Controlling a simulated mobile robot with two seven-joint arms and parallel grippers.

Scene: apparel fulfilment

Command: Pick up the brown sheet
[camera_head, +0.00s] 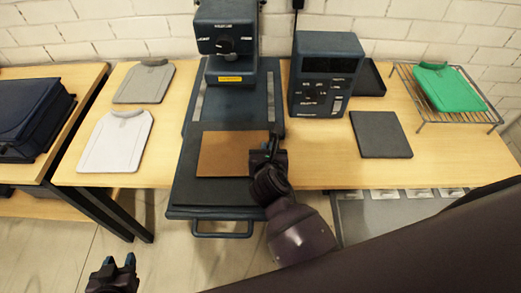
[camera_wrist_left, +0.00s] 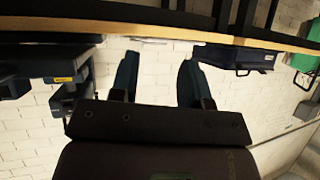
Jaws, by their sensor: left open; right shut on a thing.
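The brown sheet (camera_head: 226,154) lies flat on the dark lower plate of the heat press (camera_head: 210,193) in the head view. My right gripper (camera_head: 272,148) is at the sheet's right edge, shut on that edge. Its fingers cover a small part of the sheet. My left gripper (camera_head: 122,264) is low at the bottom left of the head view, in front of the table and away from the sheet. It is open and empty, and its two spread fingers show in the left wrist view (camera_wrist_left: 157,78). The sheet cannot be made out in the left wrist view.
The press head (camera_head: 226,32) stands behind the sheet. A blue control box (camera_head: 325,85) and a dark pad (camera_head: 380,134) are to the right. Grey (camera_head: 144,82) and white (camera_head: 115,141) folded shirts lie left. A green shirt (camera_head: 447,88) lies on a wire rack (camera_head: 470,121).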

